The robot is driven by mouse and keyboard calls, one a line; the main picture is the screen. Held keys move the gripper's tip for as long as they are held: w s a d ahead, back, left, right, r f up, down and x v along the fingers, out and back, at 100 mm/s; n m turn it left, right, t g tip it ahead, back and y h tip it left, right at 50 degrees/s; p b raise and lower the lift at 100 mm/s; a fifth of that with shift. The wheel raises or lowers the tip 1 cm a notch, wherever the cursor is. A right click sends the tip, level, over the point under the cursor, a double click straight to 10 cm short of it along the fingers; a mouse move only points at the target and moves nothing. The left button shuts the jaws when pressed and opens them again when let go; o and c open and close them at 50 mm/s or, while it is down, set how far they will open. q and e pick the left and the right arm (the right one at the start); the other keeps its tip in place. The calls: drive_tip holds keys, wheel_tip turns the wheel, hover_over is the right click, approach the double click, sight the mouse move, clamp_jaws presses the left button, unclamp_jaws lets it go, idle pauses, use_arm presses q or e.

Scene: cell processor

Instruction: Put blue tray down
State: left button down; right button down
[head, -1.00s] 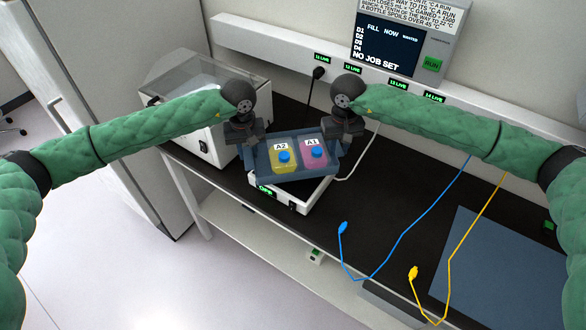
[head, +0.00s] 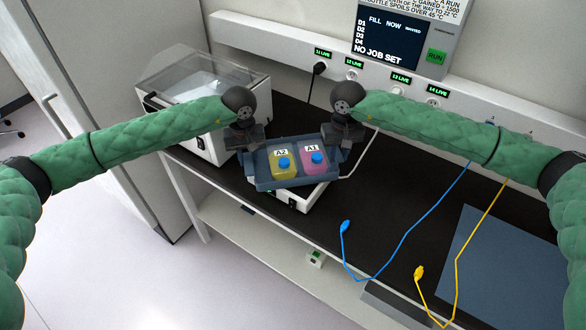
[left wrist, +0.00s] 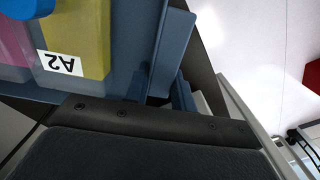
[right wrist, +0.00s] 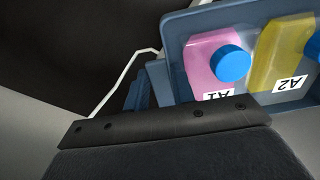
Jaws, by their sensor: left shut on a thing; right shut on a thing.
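The blue tray (head: 262,183) is held between my two grippers, above the white device on the bench. It carries a yellow bottle labelled A2 (head: 284,164) and a pink bottle labelled A1 (head: 313,158), both with blue caps. My left gripper (head: 243,146) is shut on the tray's left end, and my right gripper (head: 335,138) is shut on its right end. The tray wall (left wrist: 172,50) shows in the left wrist view, and the tray (right wrist: 172,40) with both bottles shows in the right wrist view. Fingertips are largely hidden in the wrist views.
The white device (head: 300,198) is partly hidden under the tray. A lidded white machine (head: 205,138) stands at left. A blue cable (head: 405,236) and a yellow cable (head: 457,262) hang over the dark bench (head: 400,180). A blue-grey mat (head: 510,260) lies at right.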

use_arm(q)
drive_tip(key=shift+f, duration=0.4)
use_arm(e)
drive_tip(key=shift+f, duration=0.35)
use_arm(q)
drive_tip(key=c, duration=1.2)
unclamp_jaws()
drive_tip(key=shift+w+r, duration=0.1)
drive_tip(key=shift+r, duration=0.05)
use_arm(e)
drive_tip(key=c, duration=1.2)
unclamp_jaws()
drive_tip(key=shift+w+r, duration=0.1)
use_arm(q)
drive_tip(key=shift+o, duration=0.2)
use_arm(e)
drive_tip(key=shift+o, duration=0.2)
use_arm(q)
drive_tip(key=shift+r, duration=0.1)
use_arm(e)
drive_tip(key=shift+r, duration=0.1)
use_arm(q)
drive_tip(key=shift+r, duration=0.6)
wheel_tip(320, 180, up, 11)
drive_tip(key=shift+f, duration=0.2)
use_arm(e)
wheel_tip(320, 180, up, 12)
